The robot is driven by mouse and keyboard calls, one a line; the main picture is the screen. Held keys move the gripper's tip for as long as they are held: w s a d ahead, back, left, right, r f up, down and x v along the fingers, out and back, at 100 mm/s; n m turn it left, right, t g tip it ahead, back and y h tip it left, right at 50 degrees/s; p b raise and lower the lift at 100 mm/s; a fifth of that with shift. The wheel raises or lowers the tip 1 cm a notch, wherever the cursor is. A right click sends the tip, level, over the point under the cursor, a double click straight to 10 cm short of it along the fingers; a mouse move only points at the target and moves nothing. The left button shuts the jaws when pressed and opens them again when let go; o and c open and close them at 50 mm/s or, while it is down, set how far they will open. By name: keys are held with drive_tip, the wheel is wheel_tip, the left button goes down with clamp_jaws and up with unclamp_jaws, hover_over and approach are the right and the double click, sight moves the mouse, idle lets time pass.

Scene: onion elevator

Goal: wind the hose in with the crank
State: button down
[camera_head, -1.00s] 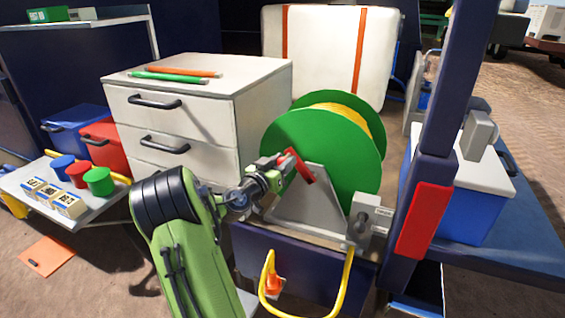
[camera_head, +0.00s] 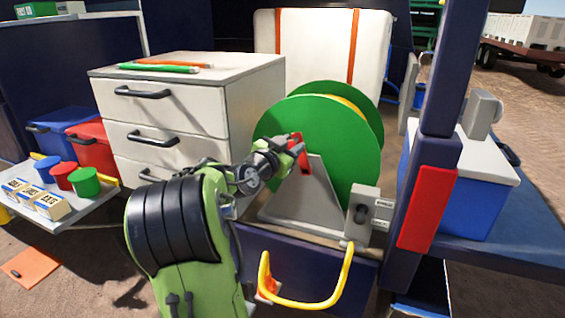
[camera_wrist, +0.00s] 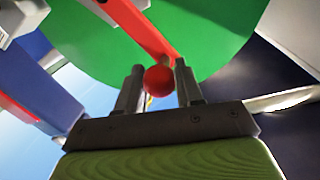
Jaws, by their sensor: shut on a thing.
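The hose reel (camera_head: 325,135) has green side discs and stands on a grey bracket (camera_head: 311,195). The red crank (camera_head: 304,157) is on the near face of the reel. My gripper (camera_head: 294,146) is at the crank's upper end. In the wrist view my gripper (camera_wrist: 159,84) has its two fingers on either side of the round red knob (camera_wrist: 159,81), and the red crank arm (camera_wrist: 147,35) runs up and left from it.
A grey box (camera_head: 362,213) sits right of the bracket. A dark blue post (camera_head: 442,90) with a red pad (camera_head: 427,209) stands close on the right. A white drawer cabinet (camera_head: 190,110) stands left of the reel. A low shelf with small cans (camera_head: 84,183) is at far left.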

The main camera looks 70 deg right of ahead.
drive_tip(key=shift+s+a+r+m+t+b, duration=0.1)
drive_tip(key=shift+s+m+t+b, duration=0.1)
drive_tip(key=shift+s+m+b, duration=0.75)
drive_tip(key=shift+s+a+r+m+t+b, duration=0.1)
drive_tip(key=shift+s+m+t+b, duration=0.1)
drive_tip(key=shift+s+m+b, duration=0.75)
drive_tip(key=shift+w+n+b, duration=0.3)
drive_tip(key=shift+w, duration=0.05)
drive_tip(key=c, duration=0.8)
unclamp_jaws()
drive_tip(key=shift+s, duration=0.1)
drive_tip(key=v, duration=1.5)
drive_tip(key=shift+w+a+r, duration=0.15)
drive_tip(key=shift+w+a, duration=0.1)
drive_tip(key=shift+a, duration=0.1)
